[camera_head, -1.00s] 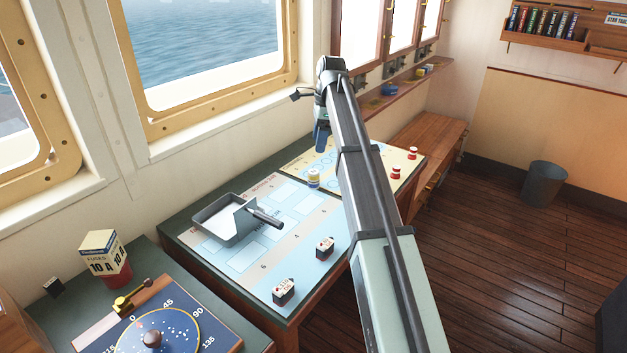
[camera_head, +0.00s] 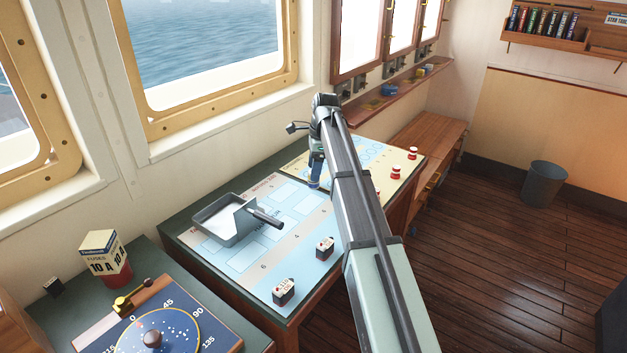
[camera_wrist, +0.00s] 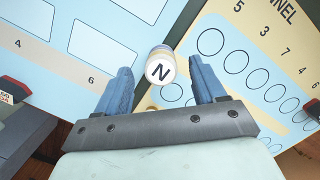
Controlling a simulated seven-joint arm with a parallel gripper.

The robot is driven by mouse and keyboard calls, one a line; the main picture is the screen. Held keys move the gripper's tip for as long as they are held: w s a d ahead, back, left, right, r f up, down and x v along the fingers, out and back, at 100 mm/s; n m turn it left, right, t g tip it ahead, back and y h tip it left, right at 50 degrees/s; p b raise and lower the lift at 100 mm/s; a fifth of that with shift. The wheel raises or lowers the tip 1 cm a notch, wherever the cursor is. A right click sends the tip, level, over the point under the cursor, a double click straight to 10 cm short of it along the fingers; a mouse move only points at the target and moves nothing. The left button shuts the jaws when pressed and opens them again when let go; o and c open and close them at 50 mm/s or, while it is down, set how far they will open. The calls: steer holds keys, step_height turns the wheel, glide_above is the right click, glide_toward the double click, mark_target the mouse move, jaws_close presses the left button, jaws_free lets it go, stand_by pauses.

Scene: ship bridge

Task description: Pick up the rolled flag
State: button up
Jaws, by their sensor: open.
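A short upright roll with a white top marked N (camera_wrist: 160,70), which looks like the rolled flag, stands on the chart-covered table. In the wrist view it lies between my two blue fingers, with a gap on each side. My gripper (camera_wrist: 160,76) is open and points down over it. In the head view my gripper (camera_head: 316,178) hides most of the roll. I cannot tell how far the fingertips are above the table.
A grey tray with a handle (camera_head: 215,233) lies left of my gripper. Two small dark boxes, one (camera_head: 325,248) and another (camera_head: 284,291), stand near the front edge. Two red-and-white pieces, one (camera_head: 396,172) and another (camera_head: 413,153), stand at the right.

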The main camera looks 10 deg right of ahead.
steer(key=f, duration=0.4)
steer(key=shift+a, duration=0.3)
steer(key=shift+c, duration=0.3)
steer(key=c, duration=1.1)
